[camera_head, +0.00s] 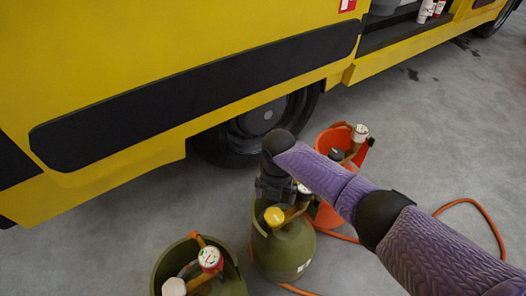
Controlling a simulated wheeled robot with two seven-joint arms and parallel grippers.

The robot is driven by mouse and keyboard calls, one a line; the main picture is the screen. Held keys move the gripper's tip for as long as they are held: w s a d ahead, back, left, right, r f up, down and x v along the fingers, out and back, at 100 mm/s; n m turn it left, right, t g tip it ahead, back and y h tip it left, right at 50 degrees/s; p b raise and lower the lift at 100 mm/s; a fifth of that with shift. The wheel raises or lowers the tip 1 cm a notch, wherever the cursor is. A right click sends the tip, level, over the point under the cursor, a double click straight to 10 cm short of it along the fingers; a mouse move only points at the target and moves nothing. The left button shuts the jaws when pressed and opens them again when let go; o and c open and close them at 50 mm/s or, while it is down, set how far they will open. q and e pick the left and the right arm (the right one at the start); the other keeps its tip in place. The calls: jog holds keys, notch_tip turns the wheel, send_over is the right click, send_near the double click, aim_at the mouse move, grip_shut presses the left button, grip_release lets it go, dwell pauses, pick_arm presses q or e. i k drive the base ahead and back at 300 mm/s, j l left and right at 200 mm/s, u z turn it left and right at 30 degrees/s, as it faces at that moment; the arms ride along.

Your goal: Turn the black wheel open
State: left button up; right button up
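A small black wheel-like knob (336,154) shows at the orange container (330,137), behind my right forearm. My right arm comes in from the right. Its dark gripper (272,190) points down over the olive cylinder (283,250), left of the black knob and apart from it. The cylinder stands upright and has a yellow knob (274,216) on top, just below the gripper. Whether the fingers are open or shut, or touch anything, is not clear. My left gripper is not in view.
An olive container (240,284) with a white knob (173,287) and a red-and-white gauge (210,258) stands at the front left. An orange hose (470,201) lies on the grey floor. A yellow vehicle (120,60) with a large tyre (232,150) blocks the back.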

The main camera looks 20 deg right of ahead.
aim_at(335, 153)
jog(key=k, duration=1)
